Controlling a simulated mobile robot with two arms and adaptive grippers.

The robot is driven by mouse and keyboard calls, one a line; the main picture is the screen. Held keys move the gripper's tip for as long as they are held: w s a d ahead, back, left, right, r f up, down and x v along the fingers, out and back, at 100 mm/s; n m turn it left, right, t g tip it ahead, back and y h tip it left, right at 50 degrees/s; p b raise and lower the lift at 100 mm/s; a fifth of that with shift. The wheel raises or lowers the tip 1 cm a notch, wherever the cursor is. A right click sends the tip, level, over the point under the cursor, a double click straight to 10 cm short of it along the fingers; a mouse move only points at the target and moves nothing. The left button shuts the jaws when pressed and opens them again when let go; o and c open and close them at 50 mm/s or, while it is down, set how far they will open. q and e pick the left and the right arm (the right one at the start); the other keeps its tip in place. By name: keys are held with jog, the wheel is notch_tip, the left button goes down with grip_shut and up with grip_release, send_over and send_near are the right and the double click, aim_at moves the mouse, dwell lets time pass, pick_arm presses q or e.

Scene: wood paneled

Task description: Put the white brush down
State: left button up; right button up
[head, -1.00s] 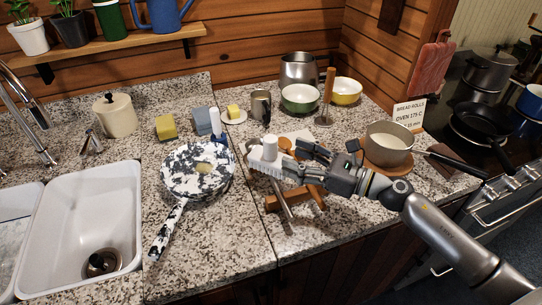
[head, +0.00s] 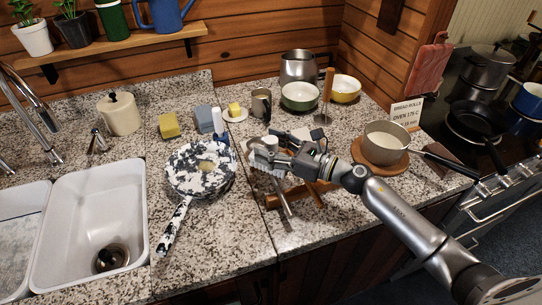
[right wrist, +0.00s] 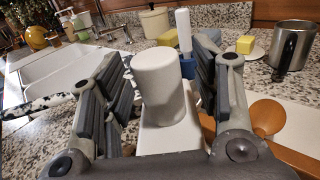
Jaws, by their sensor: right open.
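The white brush (head: 261,165) is at the front middle of the granite counter, left of a wooden stand (head: 312,193). Its upright, round white knob (right wrist: 160,88) stands between the fingers of my right gripper in the right wrist view, above a flat white body. My right gripper (head: 279,152) is open around the knob, with a gap showing on at least the left side. The gripper partly hides the brush in the head view. I cannot tell whether the brush's underside fully touches the counter. My left gripper is out of view.
A speckled pan (head: 200,172) lies left of the brush, its handle pointing forward. A blue-and-white upright item (head: 218,124) and sponges (head: 169,125) stand behind it. The sink (head: 95,225) is at left. A saucepan (head: 386,143) stands at right.

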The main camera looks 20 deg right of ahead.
grip_shut()
jog(key=shift+r, duration=0.15)
